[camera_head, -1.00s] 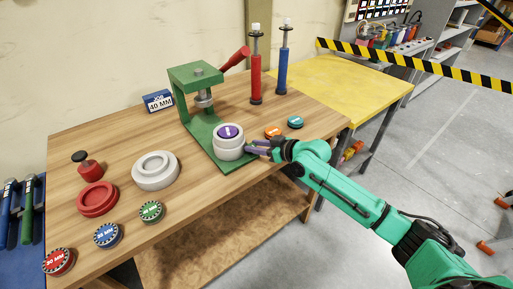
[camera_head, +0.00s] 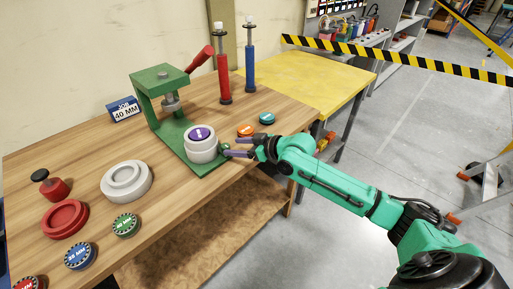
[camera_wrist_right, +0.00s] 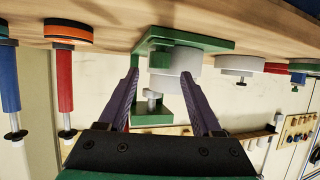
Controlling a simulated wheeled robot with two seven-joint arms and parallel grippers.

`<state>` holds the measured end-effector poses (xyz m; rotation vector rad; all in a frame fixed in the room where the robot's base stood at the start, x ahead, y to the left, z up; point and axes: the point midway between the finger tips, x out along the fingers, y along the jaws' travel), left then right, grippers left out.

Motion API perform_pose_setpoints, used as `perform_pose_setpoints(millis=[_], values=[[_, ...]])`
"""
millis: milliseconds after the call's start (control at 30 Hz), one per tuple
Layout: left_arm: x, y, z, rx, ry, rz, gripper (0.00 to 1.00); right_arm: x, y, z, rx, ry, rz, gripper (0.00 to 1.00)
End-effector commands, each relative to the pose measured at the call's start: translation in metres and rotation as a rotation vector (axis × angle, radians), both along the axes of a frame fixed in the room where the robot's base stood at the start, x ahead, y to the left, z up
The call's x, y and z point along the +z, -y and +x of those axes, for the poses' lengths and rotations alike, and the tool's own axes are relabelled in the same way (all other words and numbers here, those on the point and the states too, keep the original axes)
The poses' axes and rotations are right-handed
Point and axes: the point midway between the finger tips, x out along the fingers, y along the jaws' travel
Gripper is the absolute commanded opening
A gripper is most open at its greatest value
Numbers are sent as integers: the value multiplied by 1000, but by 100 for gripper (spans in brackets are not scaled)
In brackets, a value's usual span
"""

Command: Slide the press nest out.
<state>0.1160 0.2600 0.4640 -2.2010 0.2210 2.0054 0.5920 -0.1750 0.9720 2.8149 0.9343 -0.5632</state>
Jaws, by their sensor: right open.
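In the right wrist view, which is upside down, the nest (camera_wrist_right: 172,62) shows beyond and partly between the open fingers (camera_wrist_right: 160,77). I cannot tell whether they touch it. My left gripper is not in view.
Orange (camera_head: 246,131) and teal (camera_head: 267,118) discs lie behind my right gripper. Red (camera_head: 223,79) and blue (camera_head: 250,69) tools stand upright at the back. A white ring (camera_head: 126,181), a red ring (camera_head: 65,219) and several coloured discs lie on the left of the wooden table.

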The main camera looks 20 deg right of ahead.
Motion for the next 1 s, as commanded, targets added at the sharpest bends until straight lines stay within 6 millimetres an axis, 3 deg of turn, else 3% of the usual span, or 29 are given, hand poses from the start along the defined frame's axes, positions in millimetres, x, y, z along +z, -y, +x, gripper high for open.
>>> perform_pose_setpoints(millis=[200, 367, 400, 600, 1000], values=[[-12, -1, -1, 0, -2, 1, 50, 16, 31, -44, 3, -6, -11, 66], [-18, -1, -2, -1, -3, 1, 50, 27, 46, -64, 4, -8, -12, 66], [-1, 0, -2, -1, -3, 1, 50, 37, 50, -67, -4, -11, -9, 66], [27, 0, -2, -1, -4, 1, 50, 44, 61, -80, -8, -6, -5, 66], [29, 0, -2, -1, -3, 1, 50, 42, 62, -83, 0, -1, 0, 66]])
